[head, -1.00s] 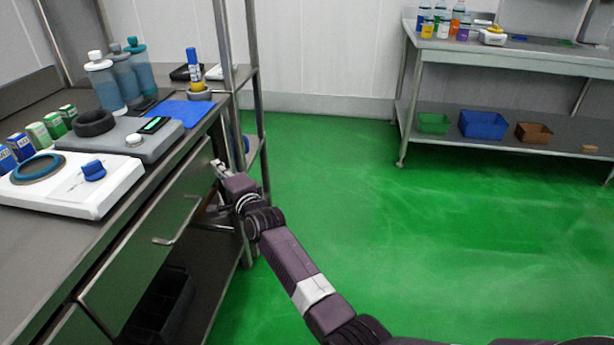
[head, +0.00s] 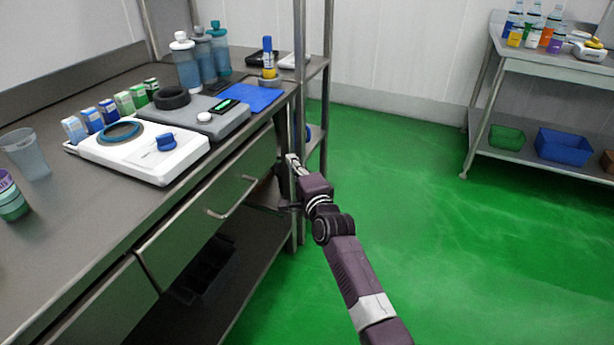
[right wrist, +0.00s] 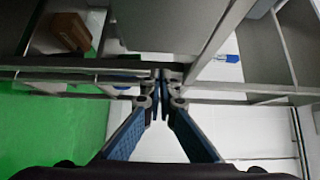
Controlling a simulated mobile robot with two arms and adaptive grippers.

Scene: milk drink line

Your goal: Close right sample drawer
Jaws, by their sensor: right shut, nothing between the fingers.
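The right sample drawer (head: 212,208) is a grey metal front with a bar handle (head: 232,198), under the right part of the steel bench. Its front looks close to flush with the bench; a small gap cannot be ruled out. My right gripper (head: 291,162) is beyond the drawer's far right end, by the rack post, apart from the handle. In the right wrist view the gripper's blue fingers (right wrist: 161,78) meet at the tips with nothing between them. My left gripper is not in view.
The bench top (head: 75,222) holds a white scale (head: 178,172), bottles, small boxes and a blue mat (head: 250,97). A left drawer (head: 95,308) adjoins. A rack post (head: 299,100) stands close to my gripper. Green floor (head: 420,210) is clear to the right.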

